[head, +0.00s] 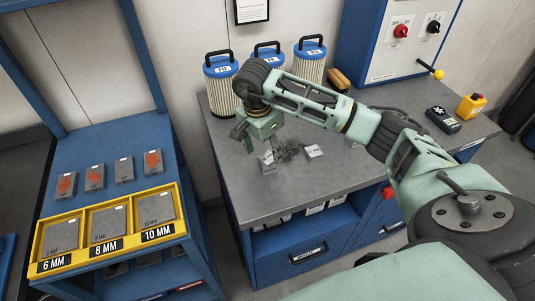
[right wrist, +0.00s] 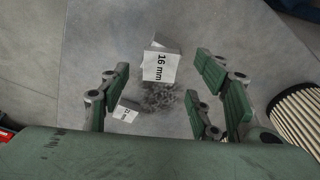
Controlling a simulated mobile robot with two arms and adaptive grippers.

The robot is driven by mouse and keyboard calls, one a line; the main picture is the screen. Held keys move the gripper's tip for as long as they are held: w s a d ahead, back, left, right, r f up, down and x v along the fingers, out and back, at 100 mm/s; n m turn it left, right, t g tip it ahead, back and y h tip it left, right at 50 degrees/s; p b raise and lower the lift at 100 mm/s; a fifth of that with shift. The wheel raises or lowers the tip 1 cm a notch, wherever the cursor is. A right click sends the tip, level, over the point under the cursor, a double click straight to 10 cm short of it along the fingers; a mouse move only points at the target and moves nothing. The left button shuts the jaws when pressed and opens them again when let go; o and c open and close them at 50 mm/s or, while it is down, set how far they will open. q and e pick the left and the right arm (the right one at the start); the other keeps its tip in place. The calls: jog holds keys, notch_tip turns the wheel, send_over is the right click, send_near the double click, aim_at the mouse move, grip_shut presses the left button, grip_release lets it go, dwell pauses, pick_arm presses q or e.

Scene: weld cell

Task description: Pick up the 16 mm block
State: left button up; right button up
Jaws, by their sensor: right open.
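The 16 mm block (right wrist: 158,67) lies on the grey workbench (head: 340,190) with its white label showing in the right wrist view. In the head view it appears to be the left block (head: 269,165), partly behind the fingers. A second, smaller-looking block (right wrist: 126,110) lies beyond a grey pile of shavings; its label is hard to read. It appears to be the right block (head: 314,151) in the head view. My right gripper (head: 264,148) is open and empty above the blocks, its fingers on either side of the 16 mm block in the wrist view (right wrist: 162,85). My left gripper is out of view.
The shavings (head: 288,150) lie between the blocks. Several blue-topped filters (head: 267,65) stand at the bench's back. A blue rack at left holds a yellow tray (head: 110,258) marked 6, 8 and 10 mm. A handheld meter (head: 443,120) and yellow box (head: 470,107) stand at right.

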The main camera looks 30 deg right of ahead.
aim_at(268, 159)
jog(key=shift+d+f, duration=0.15)
jog(key=shift+f, duration=1.1)
jog(key=c, duration=1.3)
